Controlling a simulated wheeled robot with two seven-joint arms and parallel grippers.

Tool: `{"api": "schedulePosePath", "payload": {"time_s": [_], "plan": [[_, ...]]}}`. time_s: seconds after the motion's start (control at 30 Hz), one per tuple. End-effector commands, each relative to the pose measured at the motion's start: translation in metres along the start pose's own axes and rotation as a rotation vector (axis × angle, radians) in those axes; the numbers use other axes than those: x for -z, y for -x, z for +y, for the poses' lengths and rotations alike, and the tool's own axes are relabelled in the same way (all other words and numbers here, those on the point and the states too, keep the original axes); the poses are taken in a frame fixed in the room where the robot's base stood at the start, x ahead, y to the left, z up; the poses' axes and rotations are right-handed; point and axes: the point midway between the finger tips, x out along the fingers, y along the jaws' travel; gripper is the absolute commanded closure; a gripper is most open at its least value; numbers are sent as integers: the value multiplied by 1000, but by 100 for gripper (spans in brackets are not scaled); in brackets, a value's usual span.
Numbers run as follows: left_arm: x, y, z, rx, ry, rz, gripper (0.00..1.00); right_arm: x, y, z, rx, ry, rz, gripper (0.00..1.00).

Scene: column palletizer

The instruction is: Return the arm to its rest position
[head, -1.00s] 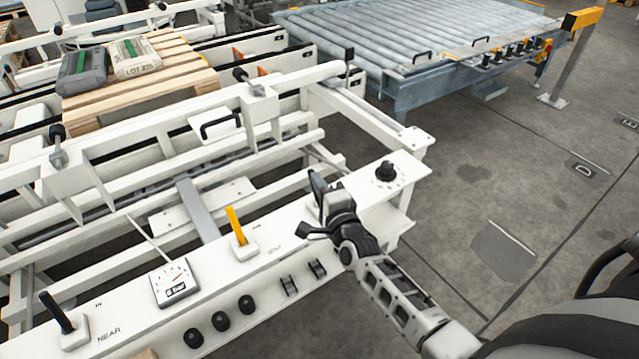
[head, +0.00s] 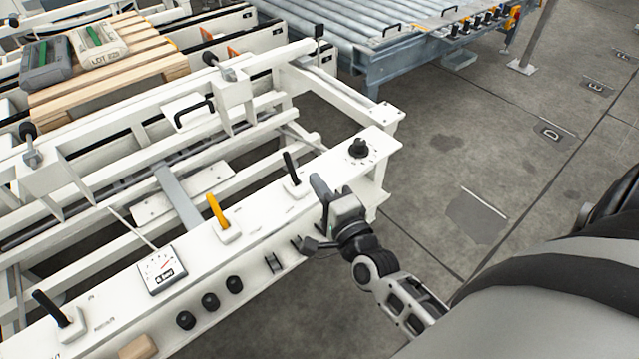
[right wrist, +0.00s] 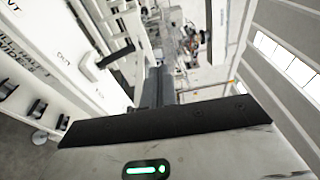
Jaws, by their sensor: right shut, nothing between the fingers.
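My right gripper (head: 322,195) is at the right end of the white control panel (head: 255,222), close by the black lever (head: 291,168). Its fingers are shut with nothing between them; they also show in the right wrist view (right wrist: 155,86). I cannot tell in the head view whether it touches the panel's edge. My right arm comes in from the lower right. My left gripper is not in view.
The panel carries a yellow lever (head: 217,211), a gauge (head: 160,269), a black knob (head: 359,148) and another black lever (head: 51,308). A roller conveyor (head: 345,35) stands behind. The floor (head: 460,160) at right is open.

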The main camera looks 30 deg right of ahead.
Motion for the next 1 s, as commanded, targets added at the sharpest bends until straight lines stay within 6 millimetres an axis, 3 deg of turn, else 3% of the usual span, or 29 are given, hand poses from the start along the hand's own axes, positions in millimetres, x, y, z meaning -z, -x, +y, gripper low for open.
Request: {"api": "schedulePosePath", "payload": {"time_s": [0.6,0.67,0.77,0.9,1.0], "plan": [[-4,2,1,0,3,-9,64,-6,5,4,-24,62,-26,100],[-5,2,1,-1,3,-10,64,-18,14,13,-66,180,-76,100],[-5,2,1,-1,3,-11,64,-46,41,36,-163,516,-228,100],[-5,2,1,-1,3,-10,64,-77,92,71,-260,1042,-495,100],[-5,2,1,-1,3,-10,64,-87,122,87,-284,1327,-656,100]]}}
